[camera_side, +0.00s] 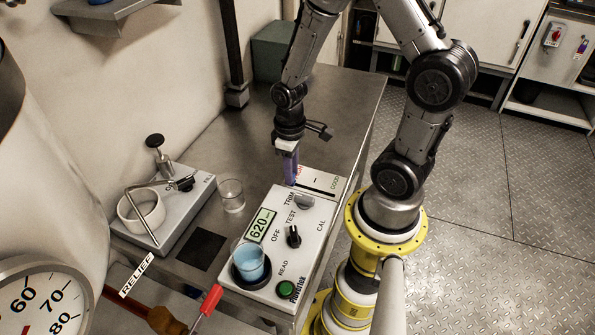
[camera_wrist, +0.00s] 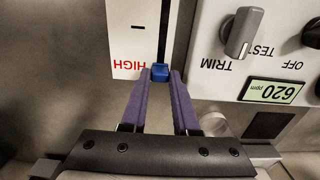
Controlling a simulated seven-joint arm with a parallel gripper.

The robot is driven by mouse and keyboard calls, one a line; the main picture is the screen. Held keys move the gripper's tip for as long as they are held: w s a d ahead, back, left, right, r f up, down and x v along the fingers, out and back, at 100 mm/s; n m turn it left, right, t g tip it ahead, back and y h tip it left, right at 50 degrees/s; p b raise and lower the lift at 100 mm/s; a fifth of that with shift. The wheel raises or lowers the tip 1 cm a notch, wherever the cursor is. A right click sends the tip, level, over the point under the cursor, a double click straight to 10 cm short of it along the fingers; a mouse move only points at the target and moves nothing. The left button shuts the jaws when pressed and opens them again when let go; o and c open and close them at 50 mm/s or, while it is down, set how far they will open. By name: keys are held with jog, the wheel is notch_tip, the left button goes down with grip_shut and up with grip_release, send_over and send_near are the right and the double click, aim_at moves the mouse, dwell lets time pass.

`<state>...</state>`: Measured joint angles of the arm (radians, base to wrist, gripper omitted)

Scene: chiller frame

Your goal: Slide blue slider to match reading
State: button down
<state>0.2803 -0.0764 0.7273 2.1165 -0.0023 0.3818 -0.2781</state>
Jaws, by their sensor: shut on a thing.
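The blue slider (camera_wrist: 160,72) sits in the dark slot (camera_wrist: 165,28) of a white panel (camera_wrist: 126,45), beside the red word HIGH. My gripper (camera_wrist: 161,78) is shut on the slider, one purple finger on each side. In the side view my gripper (camera_side: 290,178) points down at the left end of the white panel (camera_side: 330,181), and the slider is hidden by the fingers. The word GOOD is at the panel's other end. The meter (camera_side: 290,245) has a display (camera_side: 262,225) reading 620 ppm, upside down in the wrist view (camera_wrist: 271,92).
The meter carries a TRIM knob (camera_side: 305,202), a black selector knob (camera_side: 293,237), a green button (camera_side: 286,288) and a cup of blue liquid (camera_side: 249,262). An empty glass (camera_side: 231,195) and a grey device with a white ring (camera_side: 143,211) stand to the left.

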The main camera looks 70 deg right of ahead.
jog(key=shift+w+r, duration=0.1)
jog(key=shift+w, duration=0.2)
jog(key=c, duration=1)
grip_release()
jog(key=shift+o, duration=0.4)
jog(key=shift+s, duration=0.1)
notch_tip(320, 180, up, 14)
